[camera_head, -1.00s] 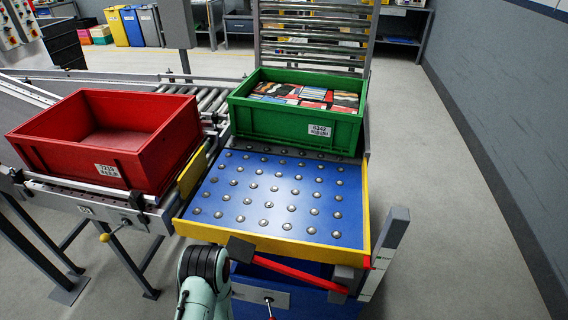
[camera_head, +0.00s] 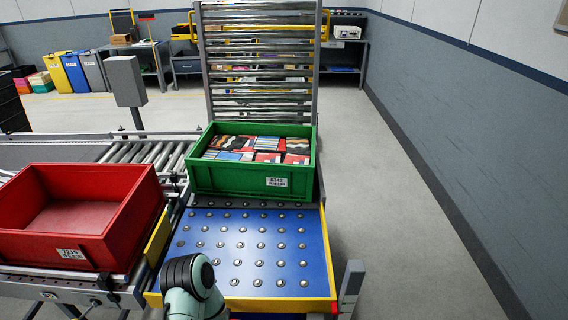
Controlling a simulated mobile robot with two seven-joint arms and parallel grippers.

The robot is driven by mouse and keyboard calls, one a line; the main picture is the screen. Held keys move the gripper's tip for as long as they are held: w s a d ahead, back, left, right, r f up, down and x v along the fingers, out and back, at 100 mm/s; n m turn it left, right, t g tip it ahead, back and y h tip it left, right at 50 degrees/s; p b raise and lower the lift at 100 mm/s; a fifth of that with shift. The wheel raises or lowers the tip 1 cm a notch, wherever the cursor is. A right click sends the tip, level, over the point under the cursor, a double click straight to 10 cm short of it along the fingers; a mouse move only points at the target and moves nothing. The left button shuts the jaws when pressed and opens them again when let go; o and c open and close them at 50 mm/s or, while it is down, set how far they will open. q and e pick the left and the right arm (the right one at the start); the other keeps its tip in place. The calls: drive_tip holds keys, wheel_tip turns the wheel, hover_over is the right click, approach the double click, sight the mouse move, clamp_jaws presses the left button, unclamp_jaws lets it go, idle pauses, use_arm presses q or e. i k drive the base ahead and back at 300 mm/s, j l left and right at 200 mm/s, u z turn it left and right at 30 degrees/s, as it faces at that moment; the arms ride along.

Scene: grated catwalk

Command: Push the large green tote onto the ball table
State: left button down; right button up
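The large green tote (camera_head: 240,181) holds several books or boxes and has a white label on its near side. It stands at the far edge of the blue ball table (camera_head: 246,262), in front of the upright roller section. Its near side is close to the far rows of steel balls; I cannot tell whether its base overlaps the table. The ball table's top is otherwise empty, with a yellow rim along its near and right sides. A dark and pale-green arm joint of mine shows at the table's near left edge. Neither gripper is in view.
A red tote (camera_head: 82,245), empty, stands on the conveyor to the left. A raised roller gate (camera_head: 259,65) stands behind the green tote. A grey post (camera_head: 351,282) is at the table's near right corner. Open floor (camera_head: 385,210) lies along the right wall.

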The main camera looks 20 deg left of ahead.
sight(257, 158)
drive_tip(key=z, duration=0.4)
drive_tip(key=l+z, duration=0.1)
drive_tip(key=z, duration=0.25)
drive_tip(key=i+z, duration=0.1)
drive_tip(key=z, duration=0.7)
drive_tip(key=i+l, duration=0.1)
drive_tip(key=i, duration=0.65)
drive_tip(key=i+l+u, duration=0.15)
drive_tip(key=i, duration=0.65)
drive_tip(key=i+j+u, duration=0.15)
drive_tip(key=i+u, duration=0.95)
drive_tip(key=u, duration=0.2)
drive_tip(key=i+u, duration=0.35)
drive_tip(key=i, duration=0.35)
drive_tip(key=i+l+u, duration=0.1)
drive_tip(key=i+u, duration=0.3)
drive_tip(key=i, duration=0.3)
